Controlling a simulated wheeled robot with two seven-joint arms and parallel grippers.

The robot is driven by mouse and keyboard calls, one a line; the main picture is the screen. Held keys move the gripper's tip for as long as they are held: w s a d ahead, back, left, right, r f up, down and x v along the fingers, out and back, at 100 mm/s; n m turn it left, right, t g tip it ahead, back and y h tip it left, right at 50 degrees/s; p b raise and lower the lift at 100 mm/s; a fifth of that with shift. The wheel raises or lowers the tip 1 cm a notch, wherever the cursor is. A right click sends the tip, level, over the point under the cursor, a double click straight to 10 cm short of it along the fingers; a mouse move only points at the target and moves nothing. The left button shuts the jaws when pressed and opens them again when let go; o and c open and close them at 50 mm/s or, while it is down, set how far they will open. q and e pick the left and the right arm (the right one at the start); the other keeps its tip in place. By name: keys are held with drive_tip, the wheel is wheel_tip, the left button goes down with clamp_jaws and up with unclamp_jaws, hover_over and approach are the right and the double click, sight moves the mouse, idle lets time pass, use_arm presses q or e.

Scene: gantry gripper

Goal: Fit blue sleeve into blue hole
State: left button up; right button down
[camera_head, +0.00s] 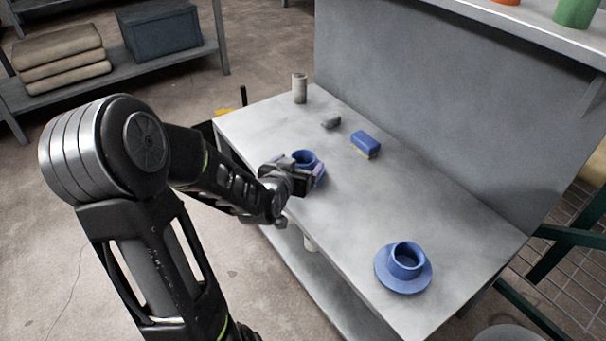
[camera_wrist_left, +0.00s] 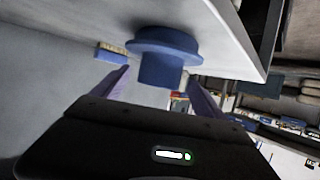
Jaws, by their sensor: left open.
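A blue flanged sleeve (camera_head: 307,158) stands upright on the grey workbench, near its left edge. In the left wrist view the sleeve (camera_wrist_left: 162,68) shows its wide flange against the bench top and its narrower barrel toward me. My left gripper (camera_head: 303,168) is open, with its purple fingers on either side of the sleeve's barrel. I cannot tell whether they touch it. The gripper partly hides the sleeve in the head view. A second blue piece, a round base with a raised collar and a dark hole (camera_head: 404,279), sits at the bench's near right end. My right gripper is not in view.
On the workbench (camera_head: 450,222) are a blue block with a yellowish underside (camera_head: 366,142), a small grey piece (camera_head: 331,122) and a beige cylinder (camera_head: 300,88). A grey panel (camera_head: 420,105) rises behind. The bench between the two blue round pieces is clear.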

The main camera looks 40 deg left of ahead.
sight(306, 158)
use_arm(q)
drive_tip(key=b+x, duration=0.1)
drive_tip(key=x, duration=0.1)
drive_tip(key=shift+w+a+f, duration=0.1)
drive_tip(key=shift+w+f, duration=0.2)
drive_tip(key=shift+f, duration=0.05)
drive_tip(key=shift+w+a, duration=0.15)
drive_tip(key=shift+w, duration=0.2)
drive_tip(key=shift+c, duration=0.5)
drive_tip(key=c, duration=1.6)
drive_tip(key=shift+r, duration=0.1)
wheel_tip(306, 158, up, 10)
drive_tip(key=p, duration=0.5)
